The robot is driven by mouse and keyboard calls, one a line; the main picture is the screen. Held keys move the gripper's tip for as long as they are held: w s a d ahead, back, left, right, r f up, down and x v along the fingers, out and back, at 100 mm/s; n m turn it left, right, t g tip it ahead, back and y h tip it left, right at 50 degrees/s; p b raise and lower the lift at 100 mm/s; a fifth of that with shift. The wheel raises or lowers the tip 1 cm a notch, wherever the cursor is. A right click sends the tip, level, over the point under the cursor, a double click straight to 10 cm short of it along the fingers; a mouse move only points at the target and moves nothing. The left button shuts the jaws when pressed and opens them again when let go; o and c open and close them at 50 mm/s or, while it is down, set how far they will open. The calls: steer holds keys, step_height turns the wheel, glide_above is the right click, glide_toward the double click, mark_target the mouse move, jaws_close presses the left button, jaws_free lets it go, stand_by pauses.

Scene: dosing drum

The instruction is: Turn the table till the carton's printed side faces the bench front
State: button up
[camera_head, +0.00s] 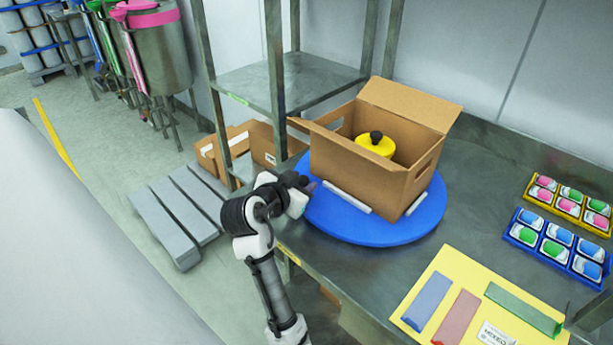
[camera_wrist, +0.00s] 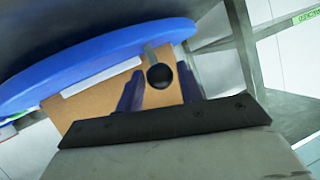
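The blue round table (camera_head: 395,235) sits on the metal bench. An open brown carton (camera_head: 350,170) stands on it, with a yellow round thing with a black knob (camera_head: 376,143) inside. The carton's two visible sides look plain; no print shows, and its far sides are hidden. My gripper (camera_head: 308,184) is at the table's left edge, beside the carton. In the wrist view, the table rim (camera_wrist: 90,68) and carton (camera_wrist: 85,103) appear beyond my gripper (camera_wrist: 160,90). Its two dark blue fingers are apart. A black ball knob on a metal stalk (camera_wrist: 159,75) shows between them; I cannot tell whether they touch it.
White strips (camera_head: 347,197) lie along the carton's base. A shelf post rises behind my gripper. A yellow board (camera_head: 440,278) with coloured pieces lies at the front right, and trays (camera_head: 556,245) of coloured items stand at the right. Bare bench lies between.

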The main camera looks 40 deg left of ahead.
steer(key=shift+x, duration=1.6)
jaws_close()
